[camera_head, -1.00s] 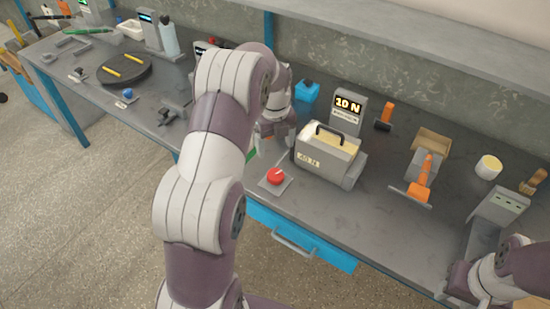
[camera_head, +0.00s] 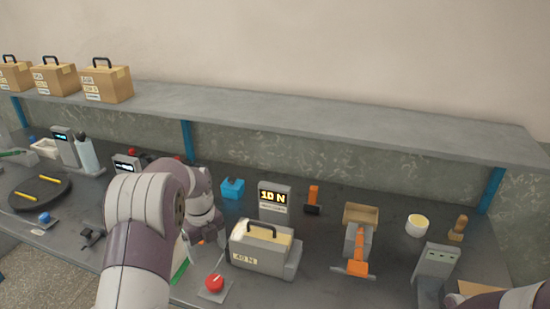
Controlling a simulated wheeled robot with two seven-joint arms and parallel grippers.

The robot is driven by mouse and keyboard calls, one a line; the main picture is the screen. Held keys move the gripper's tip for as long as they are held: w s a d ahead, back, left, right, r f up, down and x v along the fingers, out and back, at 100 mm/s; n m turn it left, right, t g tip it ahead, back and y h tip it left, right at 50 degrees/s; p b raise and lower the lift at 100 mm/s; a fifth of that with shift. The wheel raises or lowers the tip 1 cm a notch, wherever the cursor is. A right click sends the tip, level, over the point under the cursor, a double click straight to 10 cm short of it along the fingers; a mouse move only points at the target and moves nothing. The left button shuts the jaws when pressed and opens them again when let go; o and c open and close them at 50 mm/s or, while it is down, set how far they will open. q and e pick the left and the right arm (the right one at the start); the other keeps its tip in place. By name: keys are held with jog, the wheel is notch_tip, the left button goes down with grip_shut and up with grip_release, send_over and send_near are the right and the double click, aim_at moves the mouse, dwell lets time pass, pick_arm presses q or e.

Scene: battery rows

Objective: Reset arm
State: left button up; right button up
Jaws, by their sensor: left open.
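My left arm (camera_head: 142,230) rises from the bottom left. Its gripper (camera_head: 197,240) points down over the bench, left of the grey 40 N box, and is open; the arm partly hides it, and I see nothing held. Part of my right arm (camera_head: 512,298) shows at the bottom right corner; its gripper is not in view.
The grey 40 N box (camera_head: 243,256) has a black handle. A red knob (camera_head: 214,283) is in front of it, a 10 N display (camera_head: 273,199) behind. An orange clamp (camera_head: 357,250) and a grey device (camera_head: 435,264) stand right. Cardboard boxes (camera_head: 107,85) are on the shelf (camera_head: 300,118).

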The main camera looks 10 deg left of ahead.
pick_arm(q)
jog(key=s+d+r+n, duration=0.1)
jog(key=s+d+n, duration=0.5)
jog(key=s+n, duration=0.4)
jog(key=s+d+r+n+t, duration=0.1)
jog(key=s+d+n, duration=0.5)
jog(key=s+n, duration=0.4)
jog(key=n, duration=0.4)
jog(key=shift+d+n, duration=0.3)
jog(key=shift+n, duration=0.1)
